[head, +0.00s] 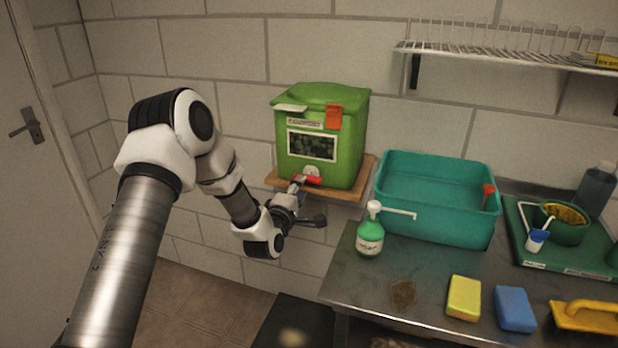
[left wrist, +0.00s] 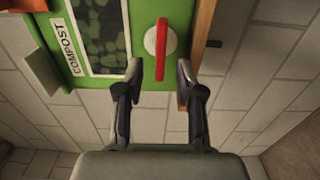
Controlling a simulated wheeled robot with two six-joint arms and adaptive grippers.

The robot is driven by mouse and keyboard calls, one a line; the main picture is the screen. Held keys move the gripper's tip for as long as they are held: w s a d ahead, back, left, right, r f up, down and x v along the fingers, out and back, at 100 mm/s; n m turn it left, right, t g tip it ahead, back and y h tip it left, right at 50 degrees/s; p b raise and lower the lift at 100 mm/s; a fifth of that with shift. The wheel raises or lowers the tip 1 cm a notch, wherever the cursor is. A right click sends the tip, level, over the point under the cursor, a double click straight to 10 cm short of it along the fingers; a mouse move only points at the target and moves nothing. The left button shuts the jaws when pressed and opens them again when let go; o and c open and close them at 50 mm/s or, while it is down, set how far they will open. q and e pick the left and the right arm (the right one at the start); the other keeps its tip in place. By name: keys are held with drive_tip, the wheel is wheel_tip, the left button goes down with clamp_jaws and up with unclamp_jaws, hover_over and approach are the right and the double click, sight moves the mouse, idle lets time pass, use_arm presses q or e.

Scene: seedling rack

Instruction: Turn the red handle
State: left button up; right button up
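The red handle (head: 308,180) is on the lower front of the green compost bin (head: 352,150), on a pale round hub. In the left wrist view the red handle (left wrist: 162,50) shows as a straight bar across the white hub, between the line of my fingers and just ahead of them. My left gripper (head: 298,186) is at the bin's front beside the handle. In the left wrist view my left gripper (left wrist: 160,75) is open, with a finger on either side of the handle's near end. Whether they touch it I cannot tell. My right gripper is not in view.
The bin stands on a wooden wall shelf (head: 347,192). To the right, a metal table (head: 385,300) carries a teal basin (head: 435,225), a green pump bottle (head: 370,236), a yellow sponge (head: 464,298) and a blue sponge (head: 514,309). A wire rack (head: 500,50) hangs above.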

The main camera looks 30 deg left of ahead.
sight(308, 177)
use_arm(q)
drive_tip(key=x, duration=0.6)
drive_tip(key=shift+f+p, duration=0.15)
drive_tip(key=shift+p, duration=0.2)
drive_tip(key=shift+s+d, duration=0.2)
drive_tip(key=shift+c, duration=0.3)
clamp_jaws()
drive_tip(key=shift+m, duration=0.5)
